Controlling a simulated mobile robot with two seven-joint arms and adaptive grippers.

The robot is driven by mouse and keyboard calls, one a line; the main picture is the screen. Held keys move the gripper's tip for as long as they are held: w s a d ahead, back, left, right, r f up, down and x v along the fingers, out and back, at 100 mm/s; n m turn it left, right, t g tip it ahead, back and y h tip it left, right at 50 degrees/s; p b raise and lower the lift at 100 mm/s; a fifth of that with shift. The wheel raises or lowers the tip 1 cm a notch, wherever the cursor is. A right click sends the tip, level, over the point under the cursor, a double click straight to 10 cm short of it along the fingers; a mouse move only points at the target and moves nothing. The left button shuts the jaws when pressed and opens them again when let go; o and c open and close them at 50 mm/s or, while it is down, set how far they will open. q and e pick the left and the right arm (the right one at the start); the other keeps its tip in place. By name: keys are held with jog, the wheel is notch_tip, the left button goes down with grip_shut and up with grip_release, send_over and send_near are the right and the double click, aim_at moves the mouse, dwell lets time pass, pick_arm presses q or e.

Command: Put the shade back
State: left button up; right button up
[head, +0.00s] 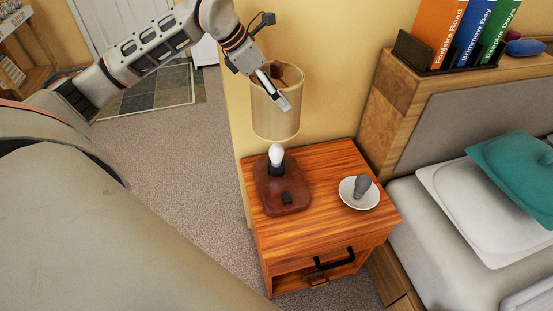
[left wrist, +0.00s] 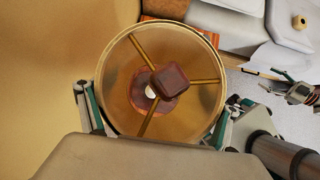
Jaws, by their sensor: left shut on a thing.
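The cream drum shade (head: 275,115) is held by my left gripper (head: 282,98), seen at its upper part in the head view. The shade hangs roughly upright above the lamp base (head: 283,192), a brown block with a bare white bulb (head: 276,155). The bulb shows just below the shade's lower rim. In the left wrist view I look down into the shade (left wrist: 122,52), with brass spokes and a brown hub; the bulb (left wrist: 151,91) shows slightly left of the hub. My right gripper (left wrist: 284,84) appears at the right of that view, small; its opening is unclear.
The wooden nightstand (head: 330,220) also carries a white dish (head: 347,196) with a grey object (head: 362,185). The yellow wall is close behind the shade. The bed (head: 430,215) and headboard with books (head: 440,30) stand to the right. Open carpet lies left.

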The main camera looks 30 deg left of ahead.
pick_arm(q)
jog(key=b, duration=0.1)
send_over(278, 145)
jog(key=f, duration=1.3)
jog(key=shift+s+f, duration=0.25)
jog(key=shift+f, duration=0.85)
jog(key=shift+a+f+b, duration=0.1)
jog(key=shift+f+b, duration=0.2)
jog(key=shift+f, duration=1.65)
jog(key=shift+f, duration=0.5)
jog(key=o, duration=1)
jog(key=shift+c, duration=0.2)
